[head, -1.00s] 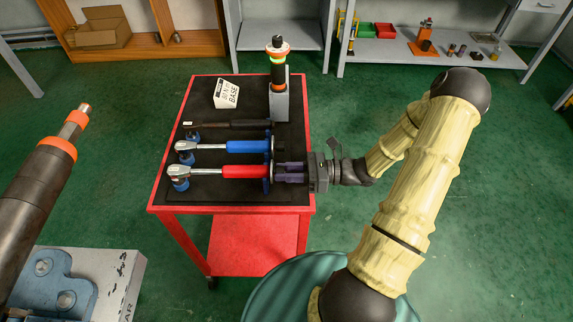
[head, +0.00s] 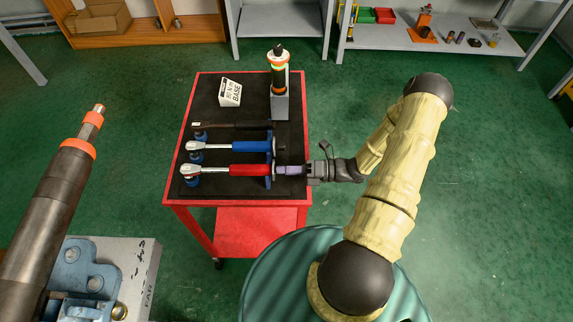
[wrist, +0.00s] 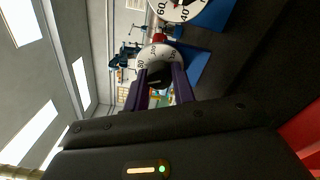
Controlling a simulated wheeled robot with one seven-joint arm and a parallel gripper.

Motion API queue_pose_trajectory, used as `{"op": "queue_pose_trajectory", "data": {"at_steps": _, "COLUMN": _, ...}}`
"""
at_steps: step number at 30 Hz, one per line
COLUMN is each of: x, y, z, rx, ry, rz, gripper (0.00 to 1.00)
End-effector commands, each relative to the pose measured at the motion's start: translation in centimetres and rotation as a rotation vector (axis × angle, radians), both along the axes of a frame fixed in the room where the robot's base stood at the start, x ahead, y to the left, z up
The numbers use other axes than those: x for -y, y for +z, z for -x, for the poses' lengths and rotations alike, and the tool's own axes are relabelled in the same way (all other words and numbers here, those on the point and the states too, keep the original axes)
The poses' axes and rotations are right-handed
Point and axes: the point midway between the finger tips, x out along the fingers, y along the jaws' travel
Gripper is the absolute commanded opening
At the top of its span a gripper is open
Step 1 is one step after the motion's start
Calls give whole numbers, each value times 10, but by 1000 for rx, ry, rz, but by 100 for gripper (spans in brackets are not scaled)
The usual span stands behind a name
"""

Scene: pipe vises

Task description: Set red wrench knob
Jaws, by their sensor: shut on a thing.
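The red wrench (head: 250,171) lies level on blue supports on the cart, its silver ratchet head at the left and its handle end at the right. My gripper (head: 279,170) reaches in from the right at that handle end. In the wrist view, the purple fingers of my gripper (wrist: 160,77) are shut on the wrench's black knob (wrist: 159,70). A white numbered dial (wrist: 148,54) sits behind the knob, partly hidden by it and the fingers; I cannot read the setting.
A blue wrench (head: 249,146) and a black one (head: 252,125) lie parallel behind. A grey stand (head: 280,107) holds an upright tool at the cart's back right. A white block (head: 230,92) stands at the back left. A large dark tool (head: 45,230) fills the left foreground.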

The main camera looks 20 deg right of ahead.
Motion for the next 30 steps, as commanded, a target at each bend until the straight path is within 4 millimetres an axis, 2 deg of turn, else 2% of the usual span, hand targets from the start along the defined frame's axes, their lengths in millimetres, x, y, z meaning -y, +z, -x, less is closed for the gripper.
{"op": "queue_pose_trajectory", "data": {"at_steps": 6, "x": 0, "y": 2, "z": 0, "rx": -187, "ry": 0, "rz": -60, "gripper": 3}}
{"op": "queue_pose_trajectory", "data": {"at_steps": 15, "x": 0, "y": 1, "z": 0, "rx": -364, "ry": -1, "rz": -118, "gripper": 3}}
{"op": "queue_pose_trajectory", "data": {"at_steps": 30, "x": 0, "y": 0, "z": 0, "rx": -425, "ry": 0, "rz": -138, "gripper": 3}}
